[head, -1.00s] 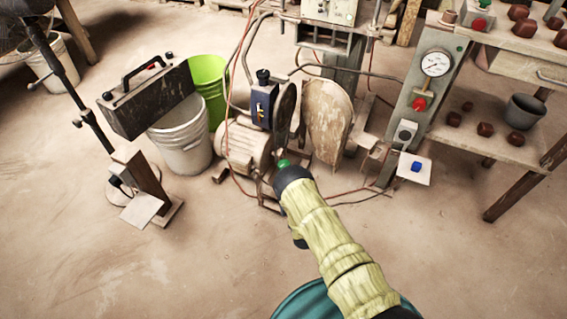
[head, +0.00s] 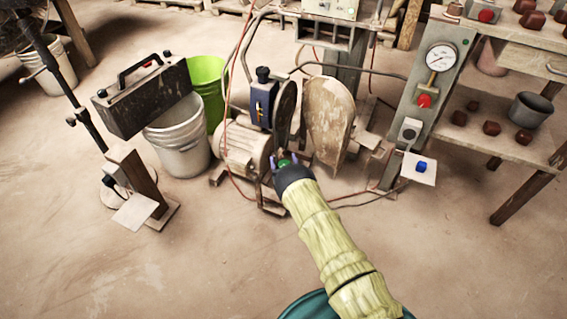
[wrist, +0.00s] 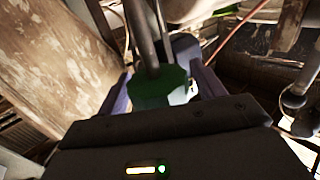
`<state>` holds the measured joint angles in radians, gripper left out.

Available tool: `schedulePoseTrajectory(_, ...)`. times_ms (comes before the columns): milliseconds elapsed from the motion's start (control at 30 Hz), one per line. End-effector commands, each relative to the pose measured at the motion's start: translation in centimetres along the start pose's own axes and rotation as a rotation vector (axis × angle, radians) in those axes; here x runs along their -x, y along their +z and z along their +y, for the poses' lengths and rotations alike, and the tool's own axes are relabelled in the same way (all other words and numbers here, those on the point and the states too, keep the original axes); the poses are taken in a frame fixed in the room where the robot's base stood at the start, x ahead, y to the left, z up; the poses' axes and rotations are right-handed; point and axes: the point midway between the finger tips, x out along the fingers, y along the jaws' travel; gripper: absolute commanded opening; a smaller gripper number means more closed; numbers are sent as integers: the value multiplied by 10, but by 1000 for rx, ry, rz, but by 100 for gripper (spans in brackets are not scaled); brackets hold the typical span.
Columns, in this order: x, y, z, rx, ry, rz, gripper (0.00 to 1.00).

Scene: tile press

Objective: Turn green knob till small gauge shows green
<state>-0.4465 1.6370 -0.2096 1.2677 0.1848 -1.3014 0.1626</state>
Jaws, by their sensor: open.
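The green knob (head: 283,163) is at the front of the motor and belt-guard machine. In the wrist view the green knob (wrist: 162,88) is many-sided and sits between my gripper's two purple fingers. My gripper (head: 289,160) is open, with a finger on either side of the knob. I cannot tell whether the fingers touch it. A small blue gauge (head: 262,104) with a narrow upright window stands above the motor; its reading is too small to tell.
A grey motor (head: 243,148) and a dusty belt guard (head: 328,115) stand close around the knob. Red hoses and cables run nearby. A larger round dial (head: 440,57) and a red knob (head: 424,101) are on a panel at right. Buckets (head: 180,140) stand left. The front floor is clear.

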Motion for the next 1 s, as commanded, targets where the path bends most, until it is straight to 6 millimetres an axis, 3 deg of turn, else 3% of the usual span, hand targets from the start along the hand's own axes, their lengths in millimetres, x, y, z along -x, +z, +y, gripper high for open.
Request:
schedulePoseTrajectory(133, 0, 0, 0, 0, 0, 0, 64)
schedulePoseTrajectory(333, 0, 0, 0, 0, 0, 0, 25)
schedulePoseTrajectory(367, 0, 0, 0, 0, 0, 0, 24)
schedulePoseTrajectory(733, 1, 1, 1, -2, 44, 0, 24)
schedulePoseTrajectory(1000, 1, 2, 3, -3, 186, 0, 24)
